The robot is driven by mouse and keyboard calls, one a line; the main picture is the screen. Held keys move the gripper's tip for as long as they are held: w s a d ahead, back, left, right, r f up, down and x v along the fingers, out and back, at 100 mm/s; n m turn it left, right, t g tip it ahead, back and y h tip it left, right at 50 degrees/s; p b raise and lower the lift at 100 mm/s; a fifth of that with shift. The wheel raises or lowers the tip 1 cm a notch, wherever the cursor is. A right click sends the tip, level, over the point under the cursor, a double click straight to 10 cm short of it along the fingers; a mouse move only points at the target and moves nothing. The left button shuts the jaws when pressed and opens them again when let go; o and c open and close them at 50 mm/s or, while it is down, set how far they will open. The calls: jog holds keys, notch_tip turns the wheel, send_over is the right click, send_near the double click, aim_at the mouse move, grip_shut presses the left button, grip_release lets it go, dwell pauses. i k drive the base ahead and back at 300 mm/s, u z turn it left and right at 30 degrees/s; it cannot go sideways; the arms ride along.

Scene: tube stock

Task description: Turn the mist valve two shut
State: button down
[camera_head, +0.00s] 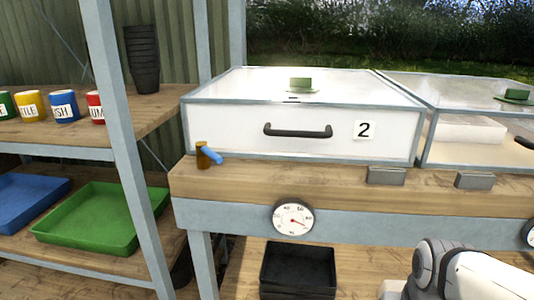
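The box marked 2 (225,132) stands closed on the wooden bench, with a black handle on its front. At its front left corner a brass valve body (203,157) stands on the bench top. A blue lever (212,155) sticks out from it to the right and slightly toward me. My white arm shows at the bottom right, but its gripper is out of the frame.
A round dial (293,217) is fixed to the bench's front rail. Two grey blocks (386,176) sit along the bench edge. A grey shelf post (128,140) stands left of the valve, before shelves with coloured pots and a green tray (100,215). A black crate (297,268) is under the bench.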

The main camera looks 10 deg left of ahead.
aim_at(202, 148)
jog(key=z, duration=0.05)
jog(key=k, duration=1.3)
jog(key=u, duration=0.35)
jog(key=i, duration=0.8)
jog(key=u, duration=0.05)
